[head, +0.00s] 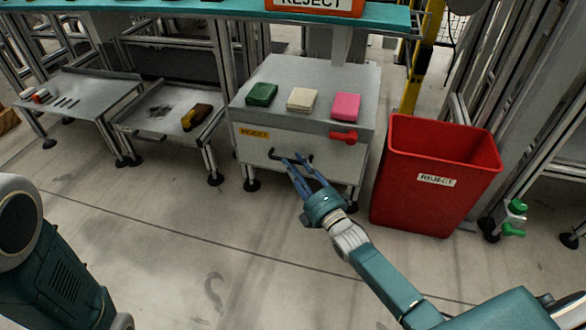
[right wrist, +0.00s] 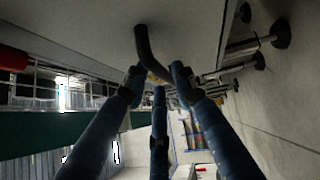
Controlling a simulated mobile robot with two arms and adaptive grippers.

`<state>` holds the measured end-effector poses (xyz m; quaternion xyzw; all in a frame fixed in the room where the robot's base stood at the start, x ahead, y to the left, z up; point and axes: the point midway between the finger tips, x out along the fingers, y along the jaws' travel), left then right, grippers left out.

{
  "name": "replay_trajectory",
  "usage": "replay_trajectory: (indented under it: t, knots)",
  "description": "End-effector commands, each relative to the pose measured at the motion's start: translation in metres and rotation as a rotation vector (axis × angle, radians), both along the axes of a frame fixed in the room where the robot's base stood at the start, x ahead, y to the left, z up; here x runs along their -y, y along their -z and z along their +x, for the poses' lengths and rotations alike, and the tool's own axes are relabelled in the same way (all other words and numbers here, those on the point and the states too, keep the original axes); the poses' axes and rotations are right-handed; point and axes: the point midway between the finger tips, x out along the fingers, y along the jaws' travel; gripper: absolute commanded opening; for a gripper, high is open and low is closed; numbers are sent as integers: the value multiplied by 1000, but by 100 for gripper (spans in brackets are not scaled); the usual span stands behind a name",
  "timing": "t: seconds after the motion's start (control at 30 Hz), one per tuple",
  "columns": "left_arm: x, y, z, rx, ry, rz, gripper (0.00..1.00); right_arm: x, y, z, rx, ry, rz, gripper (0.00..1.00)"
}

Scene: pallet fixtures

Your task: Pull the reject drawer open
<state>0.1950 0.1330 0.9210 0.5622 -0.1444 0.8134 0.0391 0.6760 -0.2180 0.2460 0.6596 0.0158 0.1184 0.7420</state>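The reject drawer (head: 252,151) is the grey front of a cabinet, with a yellow label (head: 254,132) and a dark bar handle (head: 273,155). Its front looks flush with the cabinet. My right gripper (head: 295,161) is at the handle, its blue fingers spread apart. In the right wrist view, the curved dark handle (right wrist: 145,45) comes down between the open fingertips (right wrist: 158,76); I cannot tell whether any finger touches it. My left arm shows at the lower left of the head view, but its gripper is out of the picture.
Green (head: 262,94), cream (head: 302,99) and pink (head: 346,106) blocks lie on the cabinet top. A red handle (head: 344,136) sits at its upper right front. A red reject bin (head: 420,195) stands close on the right. The floor in front is clear.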

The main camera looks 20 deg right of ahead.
Motion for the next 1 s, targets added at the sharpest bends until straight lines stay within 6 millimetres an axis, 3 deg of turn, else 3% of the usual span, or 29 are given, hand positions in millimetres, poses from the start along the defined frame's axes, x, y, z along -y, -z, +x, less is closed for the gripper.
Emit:
replay_trajectory:
  t: [0.13, 0.43, 0.6, 1.0]
  knots:
    - [0, 8, 1, -1, 0, 0, 0, -2, 0, 11, 0, 0, 1, 26]
    - [0, 8, 1, -1, 0, 0, 0, -3, -1, 13, -2, 0, 1, 26]
    - [0, 8, 0, -1, -1, 1, 0, -3, -1, 13, -2, 0, 1, 0]
    - [0, -1, 1, -1, -1, 1, 0, -8, -3, 5, -5, 0, 1, 0]
